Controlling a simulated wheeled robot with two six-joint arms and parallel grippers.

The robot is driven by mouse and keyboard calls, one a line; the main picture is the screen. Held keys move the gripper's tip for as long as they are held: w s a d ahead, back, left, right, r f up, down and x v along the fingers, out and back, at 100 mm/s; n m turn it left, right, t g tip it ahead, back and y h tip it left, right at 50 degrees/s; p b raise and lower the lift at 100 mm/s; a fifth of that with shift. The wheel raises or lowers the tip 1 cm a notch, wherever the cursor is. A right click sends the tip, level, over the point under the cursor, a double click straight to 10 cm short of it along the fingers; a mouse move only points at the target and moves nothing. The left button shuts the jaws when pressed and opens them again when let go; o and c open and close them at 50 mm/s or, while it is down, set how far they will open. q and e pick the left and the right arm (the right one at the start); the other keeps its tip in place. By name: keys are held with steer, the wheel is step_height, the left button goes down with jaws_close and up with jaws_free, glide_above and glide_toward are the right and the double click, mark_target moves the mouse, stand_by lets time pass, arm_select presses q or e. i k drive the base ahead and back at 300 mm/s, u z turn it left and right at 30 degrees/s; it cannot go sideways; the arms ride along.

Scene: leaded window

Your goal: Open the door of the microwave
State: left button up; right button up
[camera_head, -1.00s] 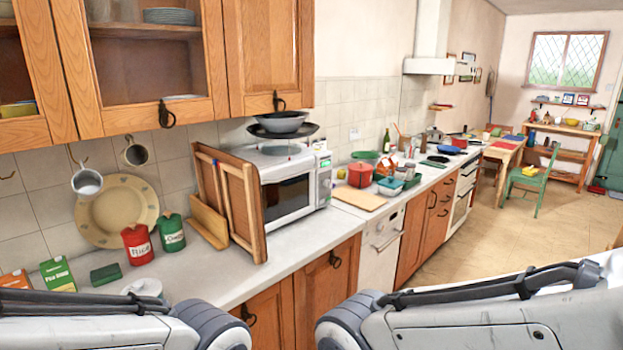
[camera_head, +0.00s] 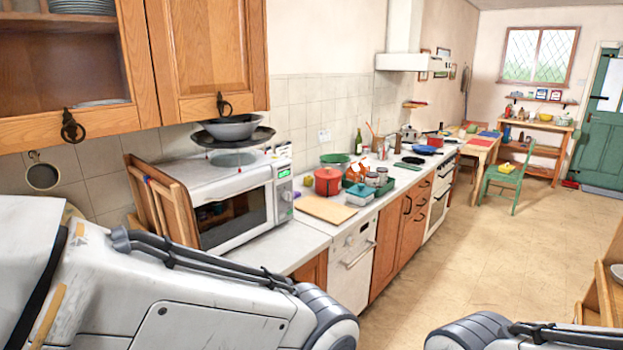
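The white microwave (camera_head: 222,232) stands on the counter at the left centre of the head view. Its dark-windowed door (camera_head: 235,217) faces front right and looks shut. The control panel (camera_head: 284,193) with a green display is at the door's right side. My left arm crosses the lower left of the view in front of the counter, and part of my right arm shows at the bottom right edge. Neither gripper is in the picture, so I cannot see where they are relative to the door.
Wooden cupboards (camera_head: 212,55) hang above. The tiled floor (camera_head: 480,260) at right is clear.

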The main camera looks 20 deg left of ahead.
mark_target(224, 226)
steer(key=z, duration=0.05)
steer(key=i, duration=0.75)
steer(key=u, duration=0.55)
steer(key=i, duration=0.55)
steer(key=u, duration=0.45)
